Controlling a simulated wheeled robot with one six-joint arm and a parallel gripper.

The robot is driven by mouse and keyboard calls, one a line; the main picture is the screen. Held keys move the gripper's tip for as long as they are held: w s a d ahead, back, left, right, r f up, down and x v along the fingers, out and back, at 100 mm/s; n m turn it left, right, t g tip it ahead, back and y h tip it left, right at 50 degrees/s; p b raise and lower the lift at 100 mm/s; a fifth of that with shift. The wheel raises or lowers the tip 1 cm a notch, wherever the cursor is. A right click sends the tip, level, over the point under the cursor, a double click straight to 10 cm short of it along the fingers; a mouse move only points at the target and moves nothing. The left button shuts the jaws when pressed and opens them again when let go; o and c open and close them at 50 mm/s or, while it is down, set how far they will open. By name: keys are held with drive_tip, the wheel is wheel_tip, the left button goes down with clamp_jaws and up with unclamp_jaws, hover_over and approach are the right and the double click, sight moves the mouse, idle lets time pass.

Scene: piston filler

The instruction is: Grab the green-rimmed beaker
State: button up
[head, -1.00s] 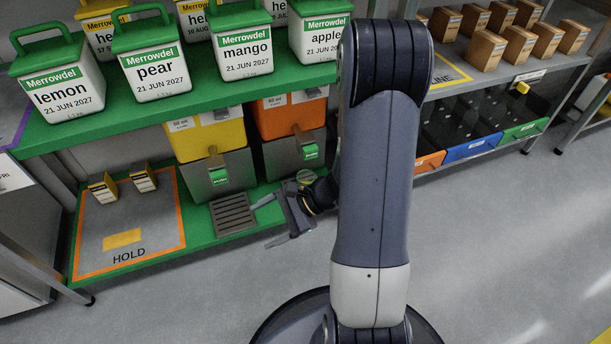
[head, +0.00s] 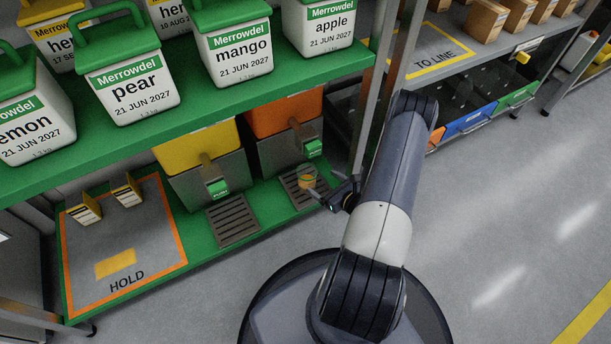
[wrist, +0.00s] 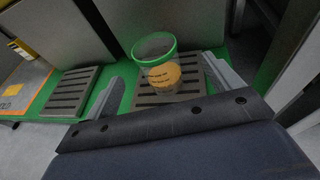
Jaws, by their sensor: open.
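The green-rimmed beaker (wrist: 157,65) is clear, with an orange round label, and stands upright on a slotted drip grate (wrist: 143,99) in the wrist view. In the head view the beaker (head: 307,177) is small, below the orange dispenser. My gripper (wrist: 165,80) is open, with one finger on each side of the beaker in the wrist view; I cannot tell whether either touches it. In the head view my gripper (head: 328,196) is at the beaker's lower right, partly hidden by my arm.
A second grate (head: 234,220) lies to the left, under the yellow dispenser (head: 205,150). The orange dispenser (head: 283,115) stands behind the beaker. A shelf of labelled tubs (head: 190,95) is above. A shelf post (head: 372,110) rises close on the right. Open floor lies right.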

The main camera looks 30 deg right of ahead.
sight(315, 177)
drive_tip(key=b+x, duration=0.1)
drive_tip(key=x, duration=0.4)
drive_tip(key=shift+w+a+f, duration=0.1)
drive_tip(key=shift+a, duration=0.05)
drive_tip(key=shift+a+b+x, duration=0.15)
drive_tip(key=shift+b+x, duration=0.45)
drive_tip(key=shift+x, duration=0.75)
drive_tip(key=shift+a+b+x, duration=0.15)
drive_tip(key=shift+b+x, duration=0.45)
drive_tip(key=shift+x, duration=0.7)
drive_tip(key=shift+c, duration=0.2)
drive_tip(key=c, duration=1.1)
drive_tip(key=shift+r, duration=0.25)
drive_tip(key=shift+c, duration=0.2)
